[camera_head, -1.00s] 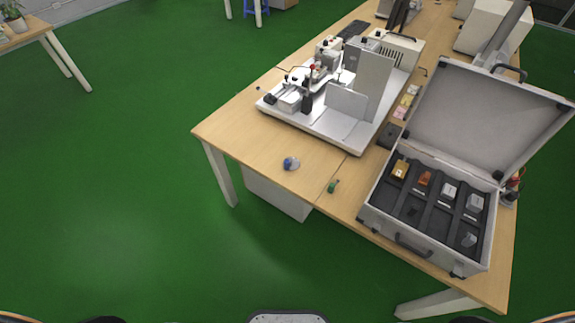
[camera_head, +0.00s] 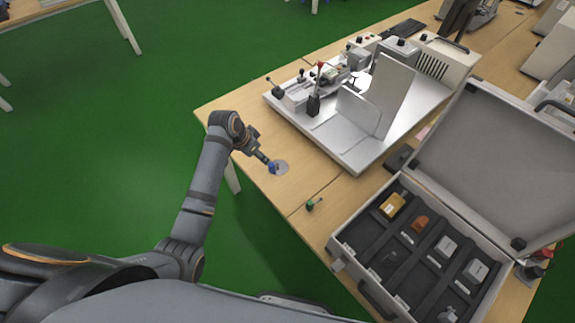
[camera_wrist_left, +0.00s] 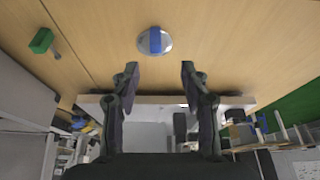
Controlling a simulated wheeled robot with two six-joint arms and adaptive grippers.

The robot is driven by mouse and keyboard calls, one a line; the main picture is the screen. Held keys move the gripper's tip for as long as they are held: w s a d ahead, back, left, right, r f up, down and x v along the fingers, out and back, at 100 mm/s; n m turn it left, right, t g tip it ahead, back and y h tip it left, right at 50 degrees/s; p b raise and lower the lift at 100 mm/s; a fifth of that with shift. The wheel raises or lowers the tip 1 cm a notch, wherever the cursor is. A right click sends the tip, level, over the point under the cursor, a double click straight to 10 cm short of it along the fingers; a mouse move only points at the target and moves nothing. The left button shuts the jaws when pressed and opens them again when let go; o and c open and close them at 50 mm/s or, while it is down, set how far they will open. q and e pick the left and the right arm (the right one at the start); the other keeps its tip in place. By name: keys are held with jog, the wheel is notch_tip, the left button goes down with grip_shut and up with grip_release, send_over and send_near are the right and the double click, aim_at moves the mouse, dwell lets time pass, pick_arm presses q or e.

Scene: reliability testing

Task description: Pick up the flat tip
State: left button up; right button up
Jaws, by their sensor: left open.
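I cannot tell from shape alone which is the flat tip. My left gripper (camera_wrist_left: 159,70) is open and empty, its fingers on either side of the line to the blue piece, apparently apart from it. My right gripper is not in view.
A grey open case (camera_head: 345,262) with several small blocks in its slots stands at the right. A white machine (camera_head: 335,150) with an upright panel fills the table behind. Bare wood (camera_head: 235,115) surrounds the small pieces; the table's front edge is close.

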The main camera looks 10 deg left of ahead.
aim_at(272, 165)
pick_arm(q)
jog(key=x, duration=0.4)
jog(key=shift+w+d+f, duration=0.1)
jog(key=shift+w+f, duration=0.05)
jog(key=shift+f, duration=0.25)
jog(key=shift+w+d+f, duration=0.1)
jog(key=shift+d+f, duration=0.05)
jog(key=shift+f, duration=0.05)
jog(key=x, duration=0.3)
jog(key=p+x, duration=0.1)
jog(key=shift+d+f, duration=0.35)
jog(key=shift+d, duration=0.1)
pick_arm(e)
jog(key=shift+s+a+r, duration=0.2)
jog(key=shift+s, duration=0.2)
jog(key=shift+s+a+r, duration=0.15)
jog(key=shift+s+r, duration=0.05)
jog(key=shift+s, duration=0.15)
pick_arm(q)
jog(key=shift+c, duration=0.5)
jog(key=shift+a+r, duration=0.1)
jog(key=shift+c, duration=1.1)
grip_shut()
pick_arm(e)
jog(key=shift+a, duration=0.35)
